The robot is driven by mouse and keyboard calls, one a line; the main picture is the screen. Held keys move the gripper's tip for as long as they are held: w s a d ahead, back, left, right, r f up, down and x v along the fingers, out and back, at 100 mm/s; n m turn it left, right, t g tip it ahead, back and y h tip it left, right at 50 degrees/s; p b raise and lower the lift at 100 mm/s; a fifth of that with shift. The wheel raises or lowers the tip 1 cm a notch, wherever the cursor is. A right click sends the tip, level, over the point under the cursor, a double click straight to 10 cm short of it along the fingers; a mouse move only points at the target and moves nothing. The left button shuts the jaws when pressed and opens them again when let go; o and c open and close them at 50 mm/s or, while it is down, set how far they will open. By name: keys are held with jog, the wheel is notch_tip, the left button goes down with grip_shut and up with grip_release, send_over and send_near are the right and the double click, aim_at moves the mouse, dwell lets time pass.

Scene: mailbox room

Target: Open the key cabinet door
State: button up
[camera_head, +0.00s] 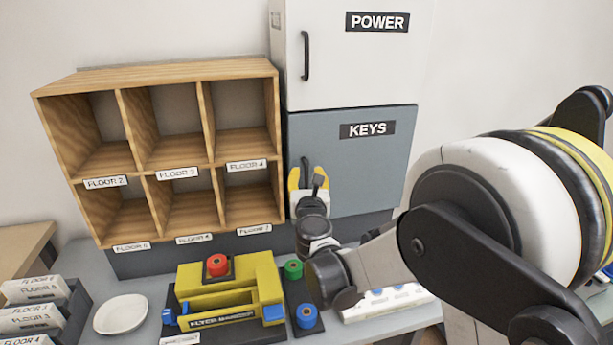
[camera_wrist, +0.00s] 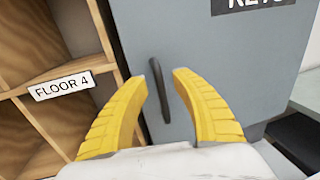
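The key cabinet (camera_head: 365,165) is a grey-blue box with a KEYS label, below the white POWER cabinet. Its door looks shut. In the wrist view the grey door (camera_wrist: 225,65) fills the upper right, and its dark vertical handle (camera_wrist: 159,90) stands near the door's left edge. My gripper (camera_head: 307,180) is at the left side of the door in the head view. In the wrist view my gripper (camera_wrist: 160,82) has its two yellow fingers spread, with the handle showing between them. I cannot tell whether the fingertips reach around the handle; neither finger visibly touches it.
A wooden sorter (camera_head: 180,150) with FLOOR labels stands close left of the cabinet. A white dish (camera_head: 121,314) and a power strip (camera_head: 385,300) lie on the counter.

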jog(key=shift+w, duration=0.55)
jog(key=shift+c, duration=0.2)
grip_shut()
